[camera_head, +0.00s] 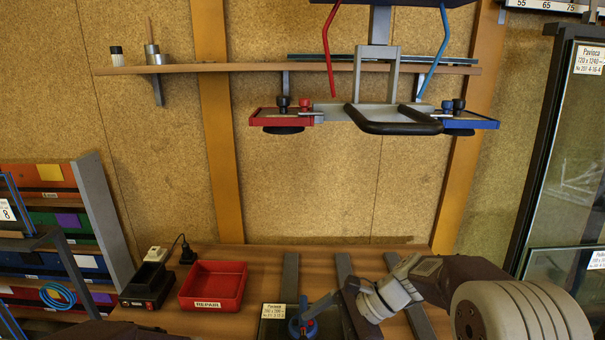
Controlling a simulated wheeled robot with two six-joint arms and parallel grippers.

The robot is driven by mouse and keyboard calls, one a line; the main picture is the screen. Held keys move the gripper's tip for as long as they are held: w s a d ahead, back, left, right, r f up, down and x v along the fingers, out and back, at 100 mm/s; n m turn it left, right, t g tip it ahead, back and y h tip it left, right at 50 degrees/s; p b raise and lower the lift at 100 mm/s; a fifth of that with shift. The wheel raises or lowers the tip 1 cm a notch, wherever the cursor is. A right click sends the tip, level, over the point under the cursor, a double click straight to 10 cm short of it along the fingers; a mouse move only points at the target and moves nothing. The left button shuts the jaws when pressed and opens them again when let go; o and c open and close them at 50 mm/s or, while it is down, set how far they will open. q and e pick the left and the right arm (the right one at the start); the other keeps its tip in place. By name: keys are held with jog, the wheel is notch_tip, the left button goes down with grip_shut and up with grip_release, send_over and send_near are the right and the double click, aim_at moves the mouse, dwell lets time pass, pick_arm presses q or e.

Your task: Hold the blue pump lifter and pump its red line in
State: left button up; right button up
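The blue pump lifter (302,327) stands at the bottom edge of the picture, on or beside a dark pane with a white label (273,311). Its blue knob and a slanted blue-grey lever show; its lower part is cut off, and I cannot make out a red line on it. My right gripper (350,305) reaches in from the right, with its dark end just right of the lifter. Its fingertips are too unclear to tell open from shut, and I cannot tell whether it touches the lifter. A dark part of my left arm shows at the bottom left; its gripper is out of view.
A red REPAIR tray (214,285) and a black box (147,286) lie left on the wooden bench (262,258). Dark rails (290,276) run along it. A suction frame (377,112) with red and blue pads hangs above. Glass panes (568,150) stand at right.

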jog(key=w+f+m+t+y+b, duration=0.1)
jog(key=w+f+m+y+b, duration=0.15)
jog(key=w, duration=0.35)
jog(key=m+t+y+b, duration=0.3)
jog(key=b, duration=0.5)
send_over(312, 326)
jog(key=s+d, duration=0.3)
jog(key=d, duration=0.2)
notch_tip(312, 326, down, 8)
jog(key=shift+m, duration=0.75)
jog(key=f, duration=0.2)
jog(key=d+f+b, duration=0.1)
jog(key=f, duration=0.1)
jog(key=d+f, duration=0.1)
jog(key=f, duration=0.1)
jog(key=shift+w+b, duration=0.35)
jog(key=shift+d+f, duration=0.15)
jog(key=shift+d, duration=0.15)
jog(key=b+x, duration=0.1)
jog(key=x, duration=0.2)
jog(key=b+x, duration=0.2)
jog(key=shift+w+a+f, duration=0.15)
jog(key=shift+a+f, duration=0.15)
jog(key=shift+x, duration=2.15)
pick_arm(q)
notch_tip(312, 326, down, 18)
jog(key=shift+r, duration=0.25)
pick_arm(e)
jog(key=shift+w+r, duration=0.15)
